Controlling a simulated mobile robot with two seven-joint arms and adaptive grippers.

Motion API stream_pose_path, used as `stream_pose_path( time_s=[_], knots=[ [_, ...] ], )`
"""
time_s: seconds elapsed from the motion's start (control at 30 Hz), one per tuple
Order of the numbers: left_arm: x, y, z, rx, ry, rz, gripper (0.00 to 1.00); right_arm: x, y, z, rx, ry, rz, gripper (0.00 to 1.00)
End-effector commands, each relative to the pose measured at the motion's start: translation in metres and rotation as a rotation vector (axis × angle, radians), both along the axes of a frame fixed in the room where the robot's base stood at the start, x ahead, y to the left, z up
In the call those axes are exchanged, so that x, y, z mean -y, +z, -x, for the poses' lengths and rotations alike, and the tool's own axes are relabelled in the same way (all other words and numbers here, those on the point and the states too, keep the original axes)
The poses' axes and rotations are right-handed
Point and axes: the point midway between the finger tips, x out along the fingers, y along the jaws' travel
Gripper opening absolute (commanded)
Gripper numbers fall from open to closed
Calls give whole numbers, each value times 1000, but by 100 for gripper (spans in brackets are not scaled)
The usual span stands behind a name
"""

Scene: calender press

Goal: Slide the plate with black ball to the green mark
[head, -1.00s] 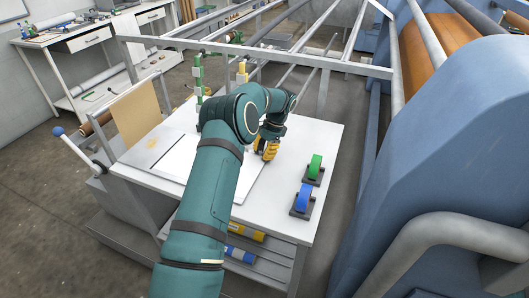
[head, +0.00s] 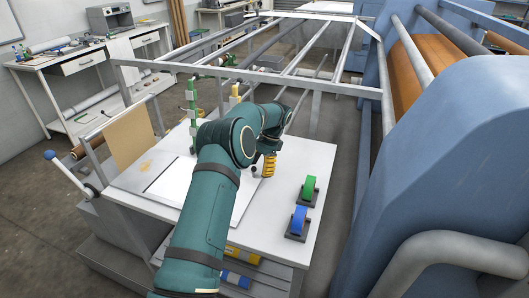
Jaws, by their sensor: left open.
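My left arm reaches from the bottom over the white table (head: 300,238). My left gripper (head: 268,168), with yellow ridged fingers, points down above the table's far right part; it is open and I see nothing held in it. I cannot tell whether either carries the plate or the green mark. My right gripper is not in view.
A white sheet (head: 170,180) lies under my arm. A blue machine (head: 430,170) stands close on the right; a metal frame (head: 240,75) spans behind the table.

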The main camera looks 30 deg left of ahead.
Motion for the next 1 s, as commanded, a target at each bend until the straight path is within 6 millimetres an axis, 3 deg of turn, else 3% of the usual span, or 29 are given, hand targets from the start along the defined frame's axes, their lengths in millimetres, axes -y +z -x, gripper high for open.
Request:
stream_pose_path(
  time_s=[0.2, 0.4, 0.7, 1.0],
  knots=[
    [6, 42, -18, 3, 1, -2, 64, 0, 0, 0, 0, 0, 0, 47],
    [9, 65, -26, 0, 1, -2, 64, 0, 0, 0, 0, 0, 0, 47],
    [11, 79, -30, -2, 1, 0, 64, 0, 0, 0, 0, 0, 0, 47],
    [11, 80, -30, -3, 2, 0, 64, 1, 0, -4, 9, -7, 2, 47]
  ],
)
